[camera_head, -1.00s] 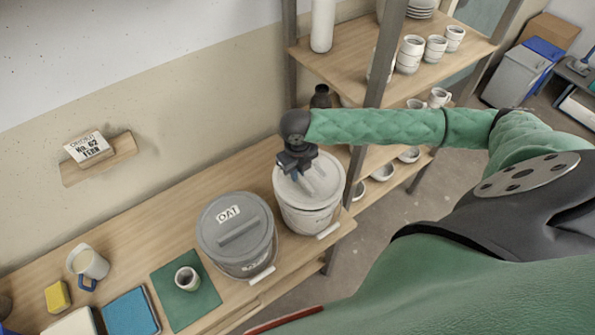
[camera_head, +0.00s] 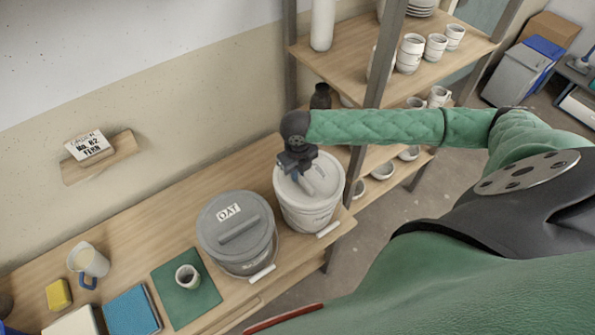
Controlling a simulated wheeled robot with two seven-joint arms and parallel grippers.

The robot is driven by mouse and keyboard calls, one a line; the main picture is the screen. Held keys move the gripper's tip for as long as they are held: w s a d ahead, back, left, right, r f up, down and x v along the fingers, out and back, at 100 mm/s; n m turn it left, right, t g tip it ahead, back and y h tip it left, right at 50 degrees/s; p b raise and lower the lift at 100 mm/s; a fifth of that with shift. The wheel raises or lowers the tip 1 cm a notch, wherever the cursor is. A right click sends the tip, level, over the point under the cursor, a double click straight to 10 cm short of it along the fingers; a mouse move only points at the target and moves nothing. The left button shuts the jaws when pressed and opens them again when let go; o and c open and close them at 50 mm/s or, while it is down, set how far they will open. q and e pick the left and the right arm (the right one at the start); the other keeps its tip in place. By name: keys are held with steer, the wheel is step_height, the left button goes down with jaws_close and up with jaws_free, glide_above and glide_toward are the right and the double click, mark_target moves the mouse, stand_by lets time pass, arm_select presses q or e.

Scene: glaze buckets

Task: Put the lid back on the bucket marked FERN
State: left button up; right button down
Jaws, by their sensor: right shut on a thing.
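A white bucket (camera_head: 308,217) stands near the right end of the wooden bench, with a pale lid (camera_head: 330,175) on its top. My right gripper (camera_head: 305,187) points down over this lid and is shut on the lid's handle, which the fingers mostly hide. I cannot read a mark on this bucket. The lid looks level on the rim; I cannot tell whether it is fully seated. A grey bucket (camera_head: 240,262) with a dark grey lid (camera_head: 215,235) marked OAT stands close to its left. A card (camera_head: 89,146) reading No. 62 FERN leans on a small wall ledge. My left gripper is not in view.
On the bench (camera_head: 160,225) are a green mat (camera_head: 205,305) with a cup (camera_head: 187,278), a blue book (camera_head: 132,310), a yellow block (camera_head: 58,294) and a jug (camera_head: 88,262). A shelf rack (camera_head: 345,62) with crockery stands close behind the white bucket.

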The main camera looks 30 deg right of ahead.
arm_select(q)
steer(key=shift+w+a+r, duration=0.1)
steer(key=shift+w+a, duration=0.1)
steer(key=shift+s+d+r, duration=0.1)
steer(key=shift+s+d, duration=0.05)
arm_select(e)
steer(key=shift+f, duration=0.3)
stand_by(0.3)
arm_select(q)
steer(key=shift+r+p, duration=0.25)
steer(key=shift+p, duration=0.15)
arm_select(e)
steer(key=shift+f, duration=0.1)
steer(key=c, duration=0.9)
jaws_free()
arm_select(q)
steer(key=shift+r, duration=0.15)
